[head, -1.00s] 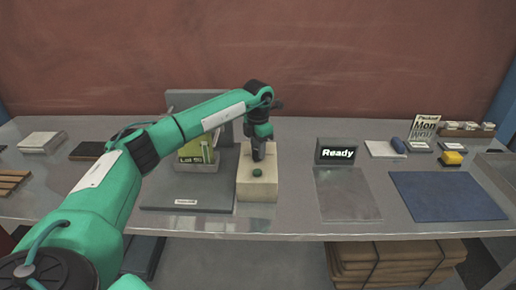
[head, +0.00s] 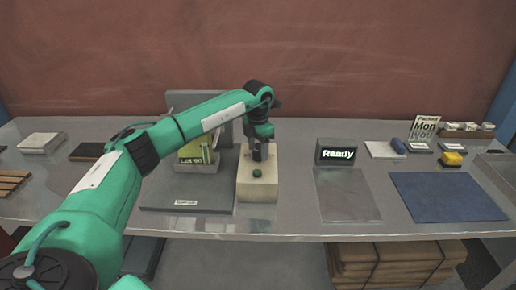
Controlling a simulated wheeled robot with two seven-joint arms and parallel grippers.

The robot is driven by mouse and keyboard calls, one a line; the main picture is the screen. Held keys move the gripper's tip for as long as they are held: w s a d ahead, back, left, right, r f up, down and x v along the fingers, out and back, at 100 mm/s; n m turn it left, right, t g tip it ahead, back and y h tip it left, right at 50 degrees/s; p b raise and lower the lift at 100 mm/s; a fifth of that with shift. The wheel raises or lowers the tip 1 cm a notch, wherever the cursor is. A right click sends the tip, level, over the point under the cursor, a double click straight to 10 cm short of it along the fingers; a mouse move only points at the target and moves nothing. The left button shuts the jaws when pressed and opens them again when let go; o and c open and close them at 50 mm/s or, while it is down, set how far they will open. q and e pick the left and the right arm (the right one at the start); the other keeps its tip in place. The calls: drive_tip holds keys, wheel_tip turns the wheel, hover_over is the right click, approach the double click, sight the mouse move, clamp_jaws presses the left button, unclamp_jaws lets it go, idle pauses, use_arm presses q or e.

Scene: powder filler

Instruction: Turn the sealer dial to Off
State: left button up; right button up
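The cream block-shaped unit (head: 257,190) stands on the bench left of centre, with a small green knob or button (head: 257,173) on its top. I cannot read any dial marking on it, and the dial itself may be hidden by my gripper. My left gripper (head: 258,156) points down over the back part of this unit, just behind the green knob. Its fingers look close together, but whether they are open, shut or touching anything is too small to tell. My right gripper is not in view.
A grey stand (head: 190,192) with a bin of labelled packets (head: 197,152) is left of the unit. A "Ready" display (head: 336,152), a grey plate (head: 346,195) and a blue mat (head: 446,196) lie to the right. Bench between unit and plate is clear.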

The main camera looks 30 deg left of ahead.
sight(258, 151)
use_arm(q)
wheel_tip(258, 151, up, 14)
drive_tip(key=b, duration=0.2)
drive_tip(key=shift+b, duration=0.35)
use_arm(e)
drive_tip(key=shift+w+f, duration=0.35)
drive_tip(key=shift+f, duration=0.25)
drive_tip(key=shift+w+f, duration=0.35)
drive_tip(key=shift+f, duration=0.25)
use_arm(q)
drive_tip(key=shift+f, duration=0.15)
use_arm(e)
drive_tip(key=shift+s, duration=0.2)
